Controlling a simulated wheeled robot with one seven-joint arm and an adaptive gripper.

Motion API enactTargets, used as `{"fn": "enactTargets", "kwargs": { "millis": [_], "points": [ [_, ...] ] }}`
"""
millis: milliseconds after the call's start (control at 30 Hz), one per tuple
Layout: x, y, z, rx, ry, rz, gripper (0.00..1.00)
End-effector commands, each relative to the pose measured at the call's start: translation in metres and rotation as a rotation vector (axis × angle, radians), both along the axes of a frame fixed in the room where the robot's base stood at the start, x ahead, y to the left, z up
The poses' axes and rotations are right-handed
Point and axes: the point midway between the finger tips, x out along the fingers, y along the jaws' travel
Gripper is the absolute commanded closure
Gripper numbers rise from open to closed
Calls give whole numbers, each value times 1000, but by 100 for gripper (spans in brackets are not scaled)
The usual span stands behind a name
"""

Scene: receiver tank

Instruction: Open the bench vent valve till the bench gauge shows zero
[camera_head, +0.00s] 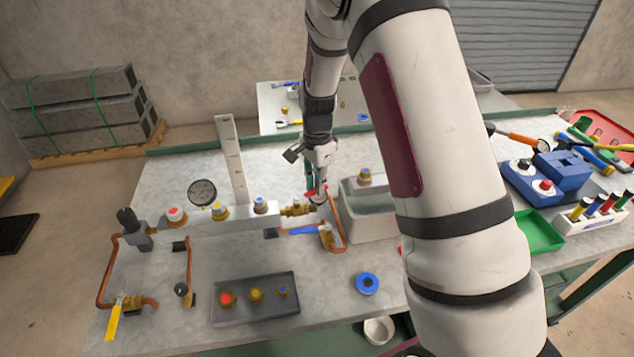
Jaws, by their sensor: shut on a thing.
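The round bench gauge (202,192) with a pale dial stands at the back of the grey pipe block; its needle is too small to read. My gripper (317,193) points down at the right end of the block and is shut on a small red handle (310,194), partly hidden by the fingers. I take this for the bench vent valve; its turn angle cannot be told. Just in front, a blue lever (304,230) lies nearly level on a brass valve (326,238). A yellow lever valve (114,317) sits at the front left.
A grey basin (372,223) stands right of my gripper, beside a copper pipe (337,222). An upright white scale (231,160) stands behind the block. A dark tray (254,309) of coloured fittings and a blue ring (366,284) lie in front. My arm covers the middle right.

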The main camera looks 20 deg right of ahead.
Motion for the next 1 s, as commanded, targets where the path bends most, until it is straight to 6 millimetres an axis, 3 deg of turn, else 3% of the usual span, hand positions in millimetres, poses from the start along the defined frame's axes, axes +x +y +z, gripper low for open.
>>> {"fn": "enactTargets", "kwargs": {
  "millis": [167,200,267,667,1000],
  "points": [
    [0,0,0,1,1,2,100],
    [0,0,0,1,1,2,77],
    [0,0,0,1,1,2,66],
    [1,0,7,0,-1,3,66],
    [1,0,68,0,-4,4,66]
  ]
}}
